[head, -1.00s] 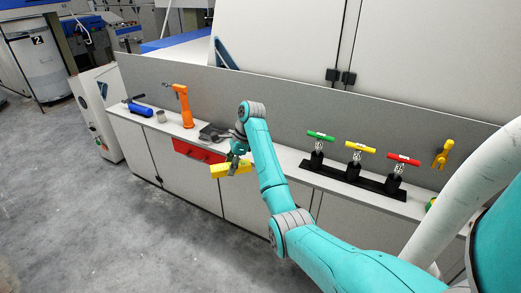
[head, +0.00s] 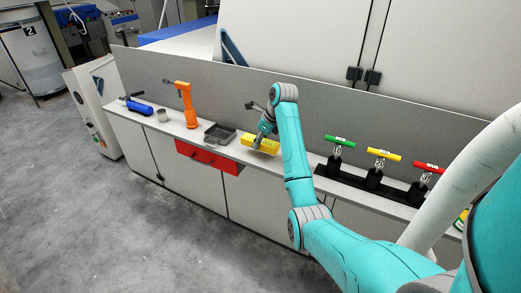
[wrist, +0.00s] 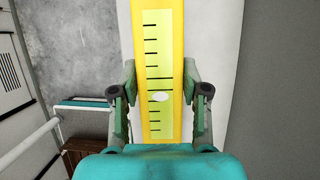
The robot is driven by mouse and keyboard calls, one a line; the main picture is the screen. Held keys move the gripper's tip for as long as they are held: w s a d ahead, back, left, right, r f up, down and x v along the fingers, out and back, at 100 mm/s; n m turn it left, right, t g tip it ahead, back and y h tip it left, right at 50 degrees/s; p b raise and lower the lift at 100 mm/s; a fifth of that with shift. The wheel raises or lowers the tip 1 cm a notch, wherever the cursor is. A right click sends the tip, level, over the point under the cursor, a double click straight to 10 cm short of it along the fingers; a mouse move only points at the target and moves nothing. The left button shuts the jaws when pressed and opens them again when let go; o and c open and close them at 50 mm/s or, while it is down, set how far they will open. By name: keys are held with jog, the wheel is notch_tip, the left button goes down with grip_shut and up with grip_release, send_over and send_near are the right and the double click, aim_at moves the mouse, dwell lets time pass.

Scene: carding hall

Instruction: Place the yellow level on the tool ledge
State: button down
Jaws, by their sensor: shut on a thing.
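The yellow level (head: 260,143) is a yellow bar. In the wrist view the level (wrist: 158,50) runs lengthwise between the two fingers, its pale scale face with black marks and a small white bubble showing. My gripper (head: 264,134) is shut on it; the fingers (wrist: 160,95) press its two sides. The tool ledge (head: 228,152) is the long pale top of the grey cabinets. The level is over or at the ledge, right of the dark tray. I cannot tell whether it touches the surface.
On the ledge stand a blue tool (head: 138,107), a small grey cup (head: 162,115), an orange tool (head: 187,105) and a dark tray (head: 219,133). A black rack (head: 375,185) with green, yellow and red T-handles stands to the right. A red drawer (head: 206,158) is below. A grey panel (head: 310,115) rises behind.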

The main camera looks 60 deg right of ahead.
aim_at(260, 149)
jog(key=shift+f, duration=2.05)
jog(key=shift+f, duration=0.1)
jog(key=c, duration=0.6)
grip_release()
